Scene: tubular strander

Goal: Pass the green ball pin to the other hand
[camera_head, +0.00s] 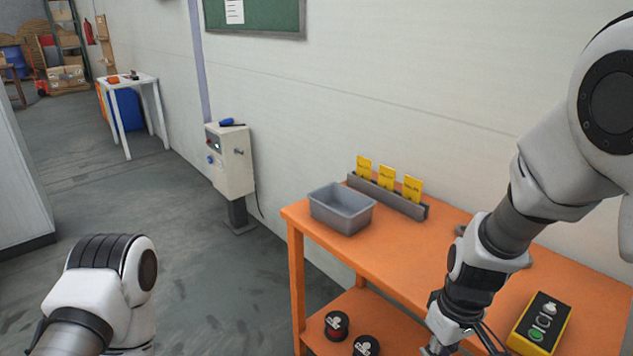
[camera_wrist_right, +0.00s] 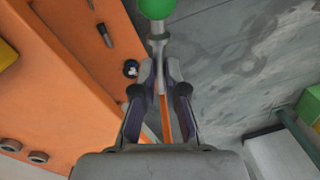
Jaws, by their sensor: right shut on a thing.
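In the right wrist view, the green ball pin (camera_wrist_right: 157,9) shows a round green ball at the top edge and a grey metal shaft running down between the fingers. My right gripper (camera_wrist_right: 161,80) is shut on its shaft, and the ball sticks out beyond the fingertips. In the head view, my right gripper (camera_head: 464,346) is low at the bottom edge, by the front edge of the orange table (camera_head: 465,255); the green ball is not visible there. My left arm shows at the bottom left, but its gripper is out of view.
On the table stand a grey bin (camera_head: 341,208), a rack with yellow cards (camera_head: 388,193) and a black-and-yellow box (camera_head: 540,324). Spools (camera_head: 337,325) sit on the lower shelf. A control box (camera_head: 230,160) stands by the wall. The floor left of the table is clear.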

